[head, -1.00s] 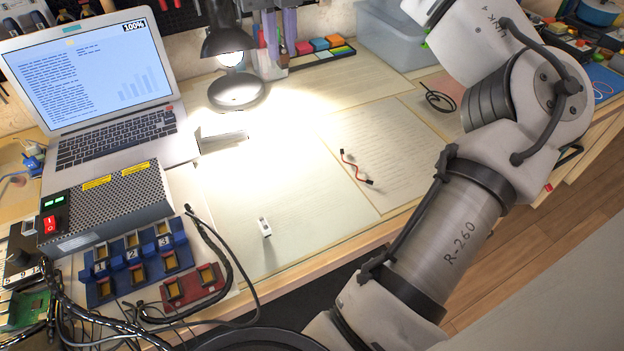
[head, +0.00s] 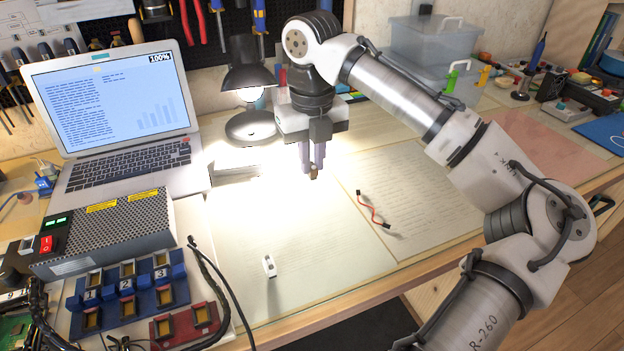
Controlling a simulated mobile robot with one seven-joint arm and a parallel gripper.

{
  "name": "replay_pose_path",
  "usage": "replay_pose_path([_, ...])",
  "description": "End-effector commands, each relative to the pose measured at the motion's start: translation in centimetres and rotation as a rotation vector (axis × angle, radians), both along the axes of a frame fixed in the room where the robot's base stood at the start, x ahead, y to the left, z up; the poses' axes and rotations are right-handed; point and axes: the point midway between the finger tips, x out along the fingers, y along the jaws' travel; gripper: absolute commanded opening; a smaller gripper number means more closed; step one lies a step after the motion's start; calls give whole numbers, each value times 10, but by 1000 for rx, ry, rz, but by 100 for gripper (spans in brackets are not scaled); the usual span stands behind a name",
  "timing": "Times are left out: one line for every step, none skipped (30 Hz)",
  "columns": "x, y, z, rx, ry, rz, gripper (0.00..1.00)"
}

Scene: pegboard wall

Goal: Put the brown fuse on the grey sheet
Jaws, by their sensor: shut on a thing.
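My gripper (head: 313,164) points down above the middle of the desk, in front of the lamp. It is shut on a small dark brown piece, which I take for the brown fuse (head: 314,173), and holds it between the fingertips. Most of the fuse is hidden by the fingers. A pale, greyish sheet (head: 325,270) lies flat on the desk below and in front of the gripper. It looks like the grey sheet, but the strong lamp light washes out its colour. A small white switch-like part (head: 269,266) stands on it.
A red wire with black ends (head: 372,210) lies on the lined cream sheet (head: 430,195) at right. The lamp (head: 250,125) stands close behind my gripper. The laptop (head: 120,120), power supply (head: 105,235) and blue fuse holder (head: 128,290) fill the left. A pinkish sheet (head: 545,140) lies far right.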

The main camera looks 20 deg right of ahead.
Motion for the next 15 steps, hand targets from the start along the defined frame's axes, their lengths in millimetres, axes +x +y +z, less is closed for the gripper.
replay_pose_path([0,0,-5,-1,1,0,0])
replay_pose_path([-1,0,-8,-1,2,0,0])
replay_pose_path([-1,-1,-14,-1,2,0,0])
replay_pose_path([-1,-1,-19,-1,2,0,0])
replay_pose_path([-1,-1,-25,-2,3,0,0])
replay_pose_path([0,0,-31,-1,2,0,0])
replay_pose_path([-1,0,-35,-2,2,0,0])
replay_pose_path([-1,0,-38,-2,2,0,0])
replay_pose_path([0,0,-42,-1,1,0,0])
replay_pose_path([0,0,-43,-1,1,0,0])
replay_pose_path([0,0,-44,-1,1,0,0])
replay_pose_path([0,0,-45,0,1,0,0])
replay_pose_path([0,0,-45,0,1,0,0])
replay_pose_path([0,0,-44,0,1,0,0])
replay_pose_path([0,0,-44,0,1,0,0])
